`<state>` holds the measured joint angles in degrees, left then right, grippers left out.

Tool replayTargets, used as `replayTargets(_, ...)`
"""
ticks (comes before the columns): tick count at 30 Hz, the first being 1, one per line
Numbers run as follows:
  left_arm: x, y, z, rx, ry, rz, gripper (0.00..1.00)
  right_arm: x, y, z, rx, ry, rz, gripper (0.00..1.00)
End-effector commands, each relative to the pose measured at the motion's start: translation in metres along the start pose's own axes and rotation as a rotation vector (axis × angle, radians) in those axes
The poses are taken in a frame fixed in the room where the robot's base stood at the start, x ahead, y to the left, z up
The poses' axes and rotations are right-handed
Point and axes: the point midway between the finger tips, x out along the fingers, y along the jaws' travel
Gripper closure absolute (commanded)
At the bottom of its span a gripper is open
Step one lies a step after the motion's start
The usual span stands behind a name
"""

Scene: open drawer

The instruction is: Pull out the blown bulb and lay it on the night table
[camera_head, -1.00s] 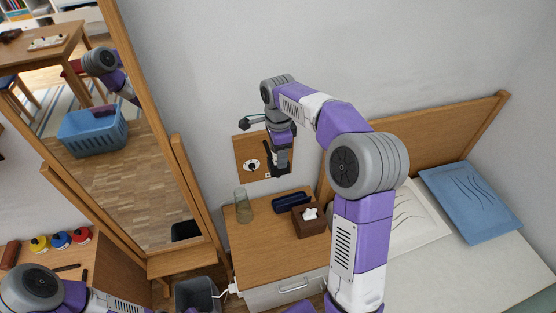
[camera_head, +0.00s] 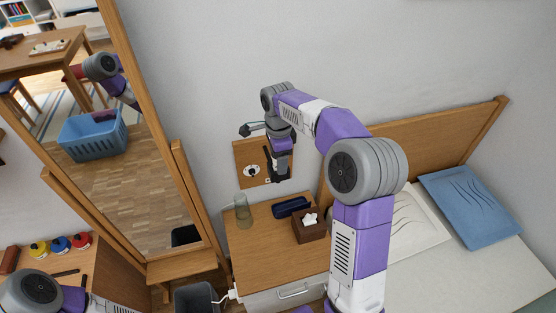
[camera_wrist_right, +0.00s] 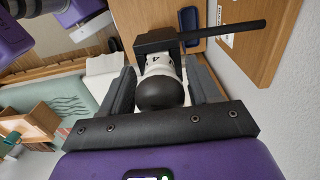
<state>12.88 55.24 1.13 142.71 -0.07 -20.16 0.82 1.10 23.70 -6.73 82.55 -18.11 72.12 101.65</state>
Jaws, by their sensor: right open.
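The blown bulb (camera_wrist_right: 162,93) is dark and round in the right wrist view. Its white collar (camera_wrist_right: 160,66) sits in a black lamp holder with a bar, beside the wooden wall panel (camera_head: 246,160). My right gripper (camera_wrist_right: 161,82) is open, with one finger on each side of the bulb; I cannot tell whether they touch it. In the head view the right gripper (camera_head: 278,172) is in front of the panel, and the bulb cannot be made out. The night table (camera_head: 265,250) stands below. My left gripper is out of view; only left arm links show at the lower left.
On the night table are a glass (camera_head: 243,210), a dark blue case (camera_head: 291,207) and a tissue box (camera_head: 309,224). Its front left top is clear. A mirror (camera_head: 130,150) stands left, a bin (camera_head: 195,297) below it, and the bed (camera_head: 450,265) right.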

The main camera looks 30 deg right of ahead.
Motion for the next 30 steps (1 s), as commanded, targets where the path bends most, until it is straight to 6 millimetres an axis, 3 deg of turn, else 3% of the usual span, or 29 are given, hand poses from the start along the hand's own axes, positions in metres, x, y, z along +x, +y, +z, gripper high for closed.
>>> replayTargets(24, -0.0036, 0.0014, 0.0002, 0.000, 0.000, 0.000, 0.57, 0.0005, 0.0002, 0.0002, 0.000, 0.000, 0.001, 0.38)
replayTargets(25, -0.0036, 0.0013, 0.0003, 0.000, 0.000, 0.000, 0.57, 0.0005, 0.0002, 0.0001, 0.000, 0.000, 0.001, 0.40)
replayTargets(30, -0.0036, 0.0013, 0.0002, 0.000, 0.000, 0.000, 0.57, 0.0005, 0.0002, 0.0001, 0.000, 0.000, 0.001, 0.66)
